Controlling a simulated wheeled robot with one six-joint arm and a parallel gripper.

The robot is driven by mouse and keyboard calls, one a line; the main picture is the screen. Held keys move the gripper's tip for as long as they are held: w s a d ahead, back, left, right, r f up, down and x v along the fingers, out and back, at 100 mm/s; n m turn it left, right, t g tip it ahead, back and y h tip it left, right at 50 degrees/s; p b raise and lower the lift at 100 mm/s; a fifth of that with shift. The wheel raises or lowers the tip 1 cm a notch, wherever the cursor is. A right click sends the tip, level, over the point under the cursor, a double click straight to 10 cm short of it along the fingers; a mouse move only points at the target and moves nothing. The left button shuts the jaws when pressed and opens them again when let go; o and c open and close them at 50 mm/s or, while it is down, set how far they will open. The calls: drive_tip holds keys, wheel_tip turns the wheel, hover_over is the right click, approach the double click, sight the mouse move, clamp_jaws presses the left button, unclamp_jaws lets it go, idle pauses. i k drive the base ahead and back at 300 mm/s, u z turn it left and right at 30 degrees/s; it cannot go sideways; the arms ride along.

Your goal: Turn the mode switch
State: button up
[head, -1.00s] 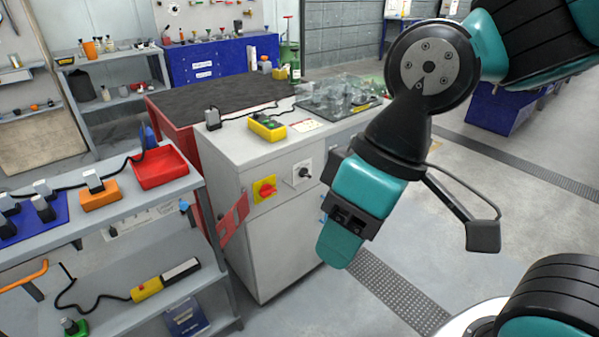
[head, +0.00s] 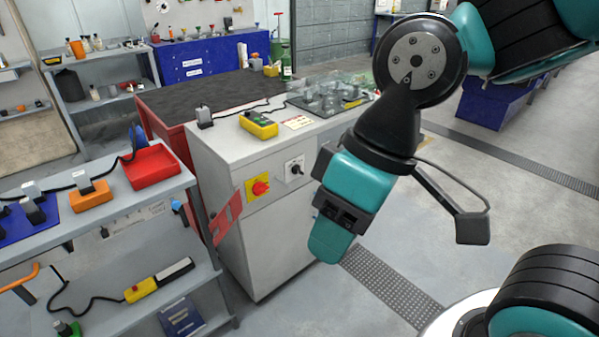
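The mode switch (head: 295,169) is a small black knob on a white square plate. It sits on the upper front face of a grey cabinet (head: 262,225), right of a red rotary knob (head: 261,188) on a yellow plate. My gripper (head: 330,240) hangs in front and to the right of the cabinet, apart from the switch and pointing down. Its teal fingers overlap from this angle, so I cannot tell whether it is open or shut. Nothing is visibly held. The switch is fully in view.
A yellow pendant box (head: 258,124) and a clear-covered tray of parts (head: 325,97) are on the cabinet top. A grey shelf (head: 120,222) with a red bin (head: 152,167) stands close on the left. Open floor lies right of the cabinet.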

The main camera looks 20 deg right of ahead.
sight(296, 170)
drive_tip(key=z, duration=4.1)
drive_tip(key=k, duration=0.5)
drive_tip(key=u, duration=3.55)
drive_tip(key=i, duration=0.4)
drive_tip(key=z, duration=0.05)
